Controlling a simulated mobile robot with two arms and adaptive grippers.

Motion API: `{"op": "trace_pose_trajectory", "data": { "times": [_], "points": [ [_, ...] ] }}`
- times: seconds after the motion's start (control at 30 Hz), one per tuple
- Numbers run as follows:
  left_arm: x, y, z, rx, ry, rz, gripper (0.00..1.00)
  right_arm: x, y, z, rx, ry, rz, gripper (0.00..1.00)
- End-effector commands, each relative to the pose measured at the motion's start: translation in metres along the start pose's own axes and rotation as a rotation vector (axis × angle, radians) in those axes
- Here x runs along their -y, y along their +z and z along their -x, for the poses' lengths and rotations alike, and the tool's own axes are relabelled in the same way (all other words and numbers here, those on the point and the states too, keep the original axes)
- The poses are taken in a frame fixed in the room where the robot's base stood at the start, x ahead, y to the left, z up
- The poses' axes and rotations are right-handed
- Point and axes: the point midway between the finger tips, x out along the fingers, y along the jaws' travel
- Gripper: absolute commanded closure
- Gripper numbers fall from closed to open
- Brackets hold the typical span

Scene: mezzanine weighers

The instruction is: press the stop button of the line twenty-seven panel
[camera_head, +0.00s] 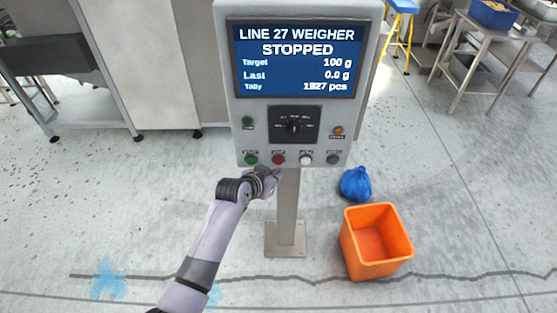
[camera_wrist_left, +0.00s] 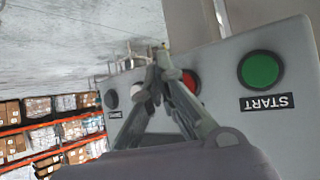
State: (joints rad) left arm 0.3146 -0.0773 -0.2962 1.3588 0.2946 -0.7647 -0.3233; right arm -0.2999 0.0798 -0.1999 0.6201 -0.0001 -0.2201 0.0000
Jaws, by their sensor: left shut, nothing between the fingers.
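The line 27 weigher panel (camera_head: 233,120) stands on a grey post, and its screen (camera_head: 292,60) reads STOPPED. A red button (camera_head: 278,160) sits in the bottom row, between a green button (camera_head: 251,160) and a white button (camera_head: 305,160). My left gripper (camera_head: 273,173) is shut and empty, just below the red button. In the left wrist view the panel appears upside down, with the green START button (camera_wrist_left: 260,70) at right. The red button (camera_wrist_left: 191,82) is partly hidden behind my left fingers (camera_wrist_left: 156,58). I cannot tell whether they touch the panel. My right gripper is not in view.
A dark rotary selector (camera_head: 295,126) and a dark button (camera_head: 333,159) are also on the panel. An orange bin (camera_head: 352,250) and a blue bag (camera_head: 356,183) are on the floor right of the post. The floor at left is largely clear.

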Motion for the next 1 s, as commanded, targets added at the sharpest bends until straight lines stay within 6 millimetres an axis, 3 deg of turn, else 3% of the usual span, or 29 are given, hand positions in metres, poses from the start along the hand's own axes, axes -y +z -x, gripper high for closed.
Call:
{"op": "trace_pose_trajectory", "data": {
  "times": [0.1, 0.37, 1.0],
  "points": [
    [-0.007, 0.003, 0.012, 0.003, 0.001, 0.0, 1.0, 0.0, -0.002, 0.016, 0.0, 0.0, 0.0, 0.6],
    [-0.019, 0.017, 0.028, 0.002, 0.0, 0.001, 1.0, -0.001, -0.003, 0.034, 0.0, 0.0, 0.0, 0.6],
    [-0.021, 0.021, 0.03, 0.0, 0.0, 0.0, 1.0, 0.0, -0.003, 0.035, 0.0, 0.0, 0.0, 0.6]
  ]
}}
